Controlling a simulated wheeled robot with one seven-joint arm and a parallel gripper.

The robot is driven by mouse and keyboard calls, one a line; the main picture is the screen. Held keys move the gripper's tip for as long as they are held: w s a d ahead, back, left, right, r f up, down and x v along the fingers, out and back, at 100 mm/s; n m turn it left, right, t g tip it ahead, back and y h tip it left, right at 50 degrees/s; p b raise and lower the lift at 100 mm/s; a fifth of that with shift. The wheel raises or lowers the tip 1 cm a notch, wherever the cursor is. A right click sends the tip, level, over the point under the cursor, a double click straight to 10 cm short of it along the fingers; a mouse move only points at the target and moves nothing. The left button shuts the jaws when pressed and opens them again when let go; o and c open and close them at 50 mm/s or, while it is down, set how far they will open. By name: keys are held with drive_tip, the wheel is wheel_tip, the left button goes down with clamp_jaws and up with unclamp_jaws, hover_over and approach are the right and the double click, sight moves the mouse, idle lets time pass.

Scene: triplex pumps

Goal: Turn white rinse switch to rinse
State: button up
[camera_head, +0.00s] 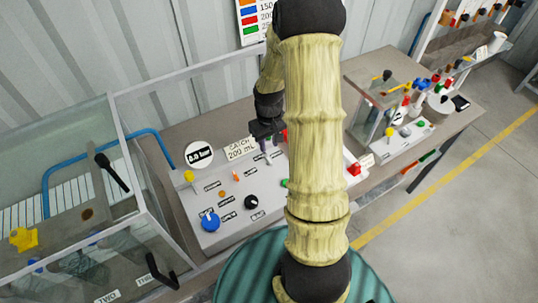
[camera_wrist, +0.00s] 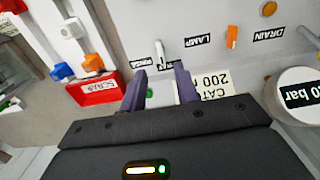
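The small white rinse switch (camera_wrist: 160,48) stands on the grey panel, beside an upside-down label reading RINSE (camera_wrist: 152,63). A second label next to it is partly hidden by a finger. My gripper (camera_wrist: 160,73) is open, its two purple fingers apart, with the switch just beyond the fingertips and roughly in line with the gap. I cannot tell if they touch it. In the head view my gripper (camera_head: 265,131) hangs over the right part of the control panel (camera_head: 232,236); the arm hides much there.
An orange-tipped switch (camera_wrist: 232,36) stands by the LAMP label. A red SCRAP tray (camera_wrist: 95,90) lies beside the panel. A round gauge sign (camera_head: 199,154) and a CATCH 200 mL card (camera_head: 240,149) stand behind the panel. A glass case (camera_head: 110,175) is at the left.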

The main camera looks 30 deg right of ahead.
sight(269, 159)
wheel_tip(269, 159, down, 8)
drive_tip(key=shift+r+p, duration=0.1)
drive_tip(key=shift+p, duration=0.65)
clamp_jaws()
